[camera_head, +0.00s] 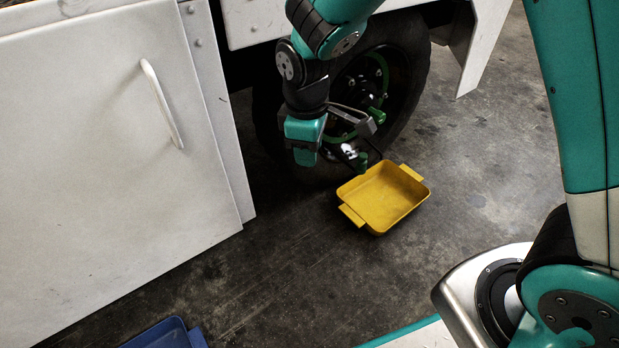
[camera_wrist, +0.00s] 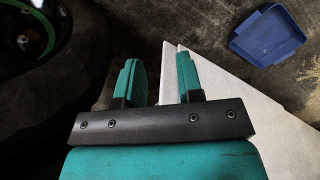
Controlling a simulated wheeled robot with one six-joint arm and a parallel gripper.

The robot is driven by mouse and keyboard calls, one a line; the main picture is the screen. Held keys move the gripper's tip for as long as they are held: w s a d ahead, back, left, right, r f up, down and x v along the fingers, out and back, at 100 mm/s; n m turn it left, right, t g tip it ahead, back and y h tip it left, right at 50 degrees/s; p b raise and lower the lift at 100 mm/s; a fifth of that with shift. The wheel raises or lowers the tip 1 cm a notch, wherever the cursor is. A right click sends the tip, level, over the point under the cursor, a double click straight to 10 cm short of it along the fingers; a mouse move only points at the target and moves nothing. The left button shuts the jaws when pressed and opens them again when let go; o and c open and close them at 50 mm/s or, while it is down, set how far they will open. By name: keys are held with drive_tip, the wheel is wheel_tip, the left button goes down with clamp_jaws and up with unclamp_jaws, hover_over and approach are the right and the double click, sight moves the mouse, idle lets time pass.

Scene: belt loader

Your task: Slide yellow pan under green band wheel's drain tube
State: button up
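The yellow pan (camera_head: 384,197) lies on the floor in front of the wheel (camera_head: 405,62), with a handle tab at each of two opposite ends. The wheel carries a green band (camera_head: 384,72). A thin dark tube with a green end piece (camera_head: 362,162) hangs low by the wheel, near the pan's far left edge; I cannot tell whether it is over the pan. My gripper (camera_head: 304,156) is left of the pan, apart from it. In the wrist view, its two teal fingers (camera_wrist: 159,75) are spread with nothing between them. The pan is not in the wrist view.
A white cabinet door (camera_head: 95,150) with a handle stands left of my gripper. A blue pan (camera_head: 168,335) lies at the bottom edge; it also shows in the wrist view (camera_wrist: 267,36). The floor (camera_head: 490,150) right of the yellow pan is clear.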

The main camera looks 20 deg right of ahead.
drive_tip(key=s+r+m+y+p, duration=0.4)
drive_tip(key=s+r, duration=1.5)
drive_tip(key=s, duration=0.1)
drive_tip(key=shift+s+r+m+y, duration=0.15)
drive_tip(key=shift+r+m+y, duration=0.1)
drive_tip(key=shift+m+y, duration=0.05)
drive_tip(key=shift+d, duration=0.1)
